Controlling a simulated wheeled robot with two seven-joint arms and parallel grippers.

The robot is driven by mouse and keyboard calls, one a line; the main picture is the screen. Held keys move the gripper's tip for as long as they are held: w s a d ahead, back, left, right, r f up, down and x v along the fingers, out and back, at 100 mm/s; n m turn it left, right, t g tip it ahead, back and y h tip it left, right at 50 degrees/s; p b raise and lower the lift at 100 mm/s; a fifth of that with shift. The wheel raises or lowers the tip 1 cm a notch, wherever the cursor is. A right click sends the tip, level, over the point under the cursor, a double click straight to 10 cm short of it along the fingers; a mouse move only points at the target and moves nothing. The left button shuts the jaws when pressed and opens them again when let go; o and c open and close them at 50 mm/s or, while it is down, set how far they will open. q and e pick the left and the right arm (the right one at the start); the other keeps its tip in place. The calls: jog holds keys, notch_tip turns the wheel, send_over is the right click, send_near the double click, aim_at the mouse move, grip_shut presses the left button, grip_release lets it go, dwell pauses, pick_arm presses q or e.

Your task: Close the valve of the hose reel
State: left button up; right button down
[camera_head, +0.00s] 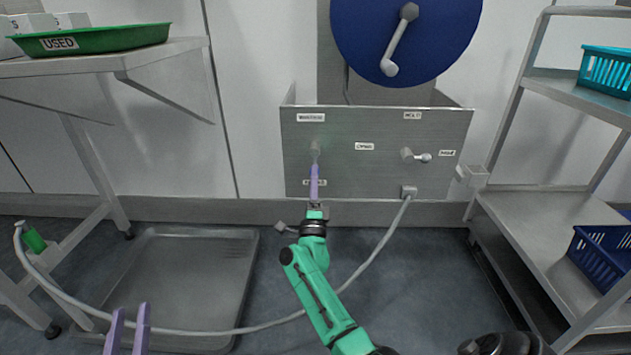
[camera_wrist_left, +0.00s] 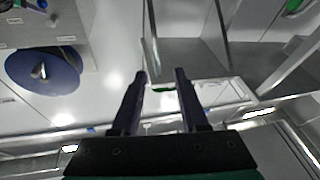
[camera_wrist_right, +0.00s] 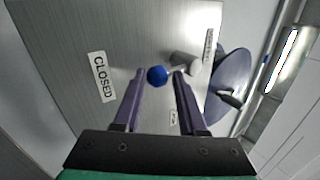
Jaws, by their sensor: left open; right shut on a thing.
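A grey metal panel (camera_head: 380,177) below the blue hose reel (camera_head: 350,40) carries two valves. The left valve (camera_head: 315,148) is mostly behind my right gripper (camera_head: 314,170). In the right wrist view its grey body (camera_wrist_right: 186,62) has a lever with a blue ball end (camera_wrist_right: 157,75), on the side towards the CLOSED label (camera_wrist_right: 103,77). My right gripper is shut on this lever end. The right valve (camera_head: 407,154) has its lever pointing right, towards a small label (camera_head: 447,153). My left gripper (camera_head: 128,312) is open and empty, low at the left.
A pale hose (camera_head: 375,255) runs from the panel's lower right outlet (camera_head: 408,191) across the floor to the left. A metal tray (camera_head: 195,232) lies on the floor. A table (camera_head: 100,62) with a green USED tray (camera_head: 95,40) stands left, a shelf rack (camera_head: 530,215) right.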

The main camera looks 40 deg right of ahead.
pick_arm(q)
jog(key=shift+w+r+t, duration=0.1)
jog(key=shift+r+t, duration=0.2)
jog(key=shift+r, duration=0.35)
pick_arm(e)
jog(key=shift+w+r, duration=0.1)
jog(key=shift+r, duration=0.25)
jog(key=shift+c, duration=2.2)
grip_release()
pick_arm(q)
jog(key=shift+w, duration=0.1)
pick_arm(e)
jog(key=shift+f, duration=0.2)
jog(key=shift+f, duration=0.1)
pick_arm(q)
jog(key=s+f+g+p, duration=0.1)
jog(key=s+f+g, duration=0.2)
jog(key=f, duration=0.7)
jog(key=s+d+f+g+y+p, duration=0.1)
jog(key=s+f+g, duration=0.3)
jog(key=s+f, duration=0.3)
notch_tip(320, 180, down, 4)
jog(key=shift+s+d+n, duration=0.2)
jog(key=shift+s+n, duration=0.2)
pick_arm(e)
jog(key=v, duration=1.4)
jog(key=shift+a, duration=0.2)
